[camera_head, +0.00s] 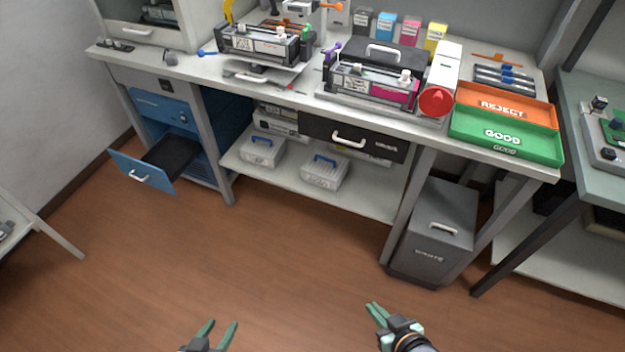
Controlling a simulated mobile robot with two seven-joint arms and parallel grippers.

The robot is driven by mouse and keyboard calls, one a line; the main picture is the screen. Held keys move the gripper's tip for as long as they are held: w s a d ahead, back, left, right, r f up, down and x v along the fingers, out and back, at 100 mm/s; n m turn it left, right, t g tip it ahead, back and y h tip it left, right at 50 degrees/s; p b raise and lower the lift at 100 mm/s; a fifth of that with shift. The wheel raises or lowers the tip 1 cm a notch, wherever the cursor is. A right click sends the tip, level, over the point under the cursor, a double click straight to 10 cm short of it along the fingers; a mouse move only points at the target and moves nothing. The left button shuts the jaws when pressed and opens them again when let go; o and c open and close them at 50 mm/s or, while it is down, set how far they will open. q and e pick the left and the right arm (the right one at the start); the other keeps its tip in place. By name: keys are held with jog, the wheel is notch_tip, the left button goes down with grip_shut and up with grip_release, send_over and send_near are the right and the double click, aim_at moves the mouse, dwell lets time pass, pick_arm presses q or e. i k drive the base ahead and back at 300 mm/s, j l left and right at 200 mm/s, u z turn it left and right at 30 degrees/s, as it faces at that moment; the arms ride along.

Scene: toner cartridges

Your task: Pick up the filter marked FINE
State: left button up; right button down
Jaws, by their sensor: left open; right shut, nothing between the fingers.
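No marking reading FINE is legible in this view, so I cannot tell which thing is that filter. Two pale boxes with blue handles, a left one (262,154) and a right one (323,176), stand on the lower shelf (365,200) under the bench; any lettering on them is too small to read. My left gripper (220,323) is open and empty at the bottom edge, over the floor. My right gripper (373,306) is shut and empty at the bottom, also over the floor. Both are well apart from the bench and shelf.
A blue drawer (143,172) stands pulled out at the left. A grey waste bin (437,222) stands under the bench's right end. On the bench are toner machines, an orange REJECT tray (506,103) and a green GOOD tray (507,137). The wooden floor (285,260) in front is clear.

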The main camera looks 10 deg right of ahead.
aim_at(263, 150)
jog(key=i+j, duration=0.2)
jog(key=i+j+z, duration=0.1)
jog(key=j, duration=0.35)
jog(key=i+j+z, duration=0.1)
jog(key=i+j, duration=0.4)
jog(key=j, duration=0.15)
jog(key=i+j+z, duration=0.1)
jog(key=j, duration=0.25)
jog(key=i, duration=0.1)
